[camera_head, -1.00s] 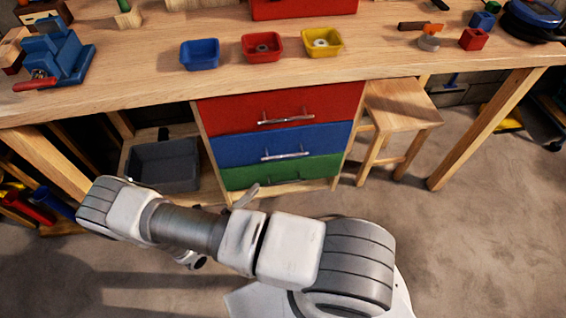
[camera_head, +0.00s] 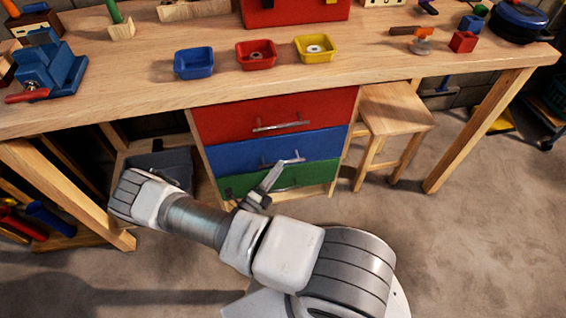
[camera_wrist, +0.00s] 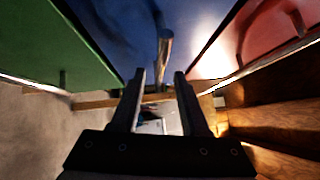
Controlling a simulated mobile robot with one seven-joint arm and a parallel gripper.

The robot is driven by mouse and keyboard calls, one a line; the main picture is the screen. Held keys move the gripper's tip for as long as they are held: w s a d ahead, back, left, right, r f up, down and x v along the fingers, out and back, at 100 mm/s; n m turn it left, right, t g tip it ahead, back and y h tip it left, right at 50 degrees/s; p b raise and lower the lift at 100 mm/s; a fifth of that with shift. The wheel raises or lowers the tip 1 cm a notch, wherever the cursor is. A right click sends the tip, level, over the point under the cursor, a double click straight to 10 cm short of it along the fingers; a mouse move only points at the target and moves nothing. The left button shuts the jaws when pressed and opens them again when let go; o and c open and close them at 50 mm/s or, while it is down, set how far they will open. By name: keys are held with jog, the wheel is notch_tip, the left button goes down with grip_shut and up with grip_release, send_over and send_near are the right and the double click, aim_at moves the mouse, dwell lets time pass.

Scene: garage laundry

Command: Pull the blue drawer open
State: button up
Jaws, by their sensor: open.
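The blue drawer (camera_head: 235,155) is the middle one of three under the workbench and looks closed, flush with the others. Its silver bar handle (camera_head: 290,160) is partly behind my gripper (camera_head: 275,168) in the head view. In the wrist view the blue drawer (camera_wrist: 125,25) fills the top middle, with its handle (camera_wrist: 165,48) end-on toward the gap between my fingers. My gripper (camera_wrist: 160,78) is open, one finger on each side of the handle's line. I cannot tell whether the bar is between the fingertips or just beyond them.
The red drawer (camera_head: 225,120) is above and the green drawer (camera_head: 235,186) below, each with a handle. A wooden stool (camera_head: 398,112) stands to the right, a grey bin (camera_head: 160,165) to the left. The workbench (camera_head: 130,95) overhangs the drawers.

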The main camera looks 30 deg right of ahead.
jog(key=shift+x, duration=1.85)
grip_shut()
